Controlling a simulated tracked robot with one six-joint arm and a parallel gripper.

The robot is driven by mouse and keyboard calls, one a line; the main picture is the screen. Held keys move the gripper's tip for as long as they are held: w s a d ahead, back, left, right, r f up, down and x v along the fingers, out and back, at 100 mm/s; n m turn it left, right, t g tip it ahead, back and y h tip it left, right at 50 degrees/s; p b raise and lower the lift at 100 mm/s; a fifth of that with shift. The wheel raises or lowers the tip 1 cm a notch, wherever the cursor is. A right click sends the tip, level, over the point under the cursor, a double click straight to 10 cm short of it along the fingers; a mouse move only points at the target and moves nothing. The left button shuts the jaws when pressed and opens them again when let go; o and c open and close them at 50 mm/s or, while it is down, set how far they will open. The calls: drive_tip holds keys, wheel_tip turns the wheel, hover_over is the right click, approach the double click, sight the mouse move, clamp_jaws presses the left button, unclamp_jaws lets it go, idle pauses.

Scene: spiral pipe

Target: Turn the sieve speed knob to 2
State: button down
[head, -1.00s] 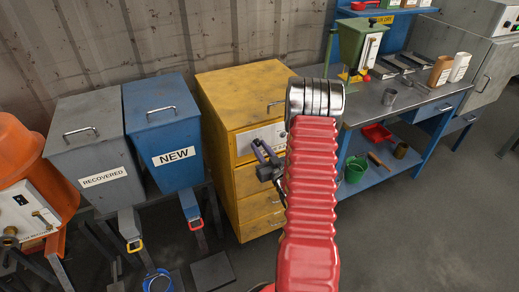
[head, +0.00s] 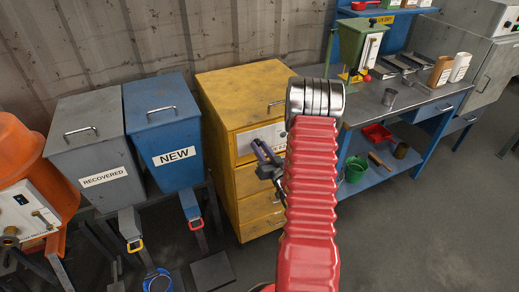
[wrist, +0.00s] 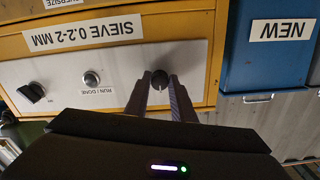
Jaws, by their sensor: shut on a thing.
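The yellow sieve cabinet (head: 252,95) stands in the middle of the head view. The wrist view shows its pale control panel (wrist: 60,70) upside down, beside a "SIEVE 0.2-2 MM" label (wrist: 85,35). My gripper (wrist: 160,88) is shut on a dark round knob (wrist: 160,76) at the right part of this panel, one finger on each side. The knob's markings and pointer are hidden or too small to read. A silver button (wrist: 92,78) marked "RUN / DONE" and another black knob (wrist: 33,92) are further left. In the head view my gripper (head: 264,158) is at the cabinet front, partly behind my red arm.
A blue "NEW" bin (head: 165,125) and a grey "RECOVERED" bin (head: 85,145) stand left of the cabinet. A blue workbench (head: 425,110) with tools and containers stands to the right. Open floor (head: 430,220) lies at the front right.

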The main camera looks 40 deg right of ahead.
drive_tip(key=c, duration=1.5)
unclamp_jaws()
drive_tip(key=v, duration=1.4)
drive_tip(key=shift+w, duration=0.1)
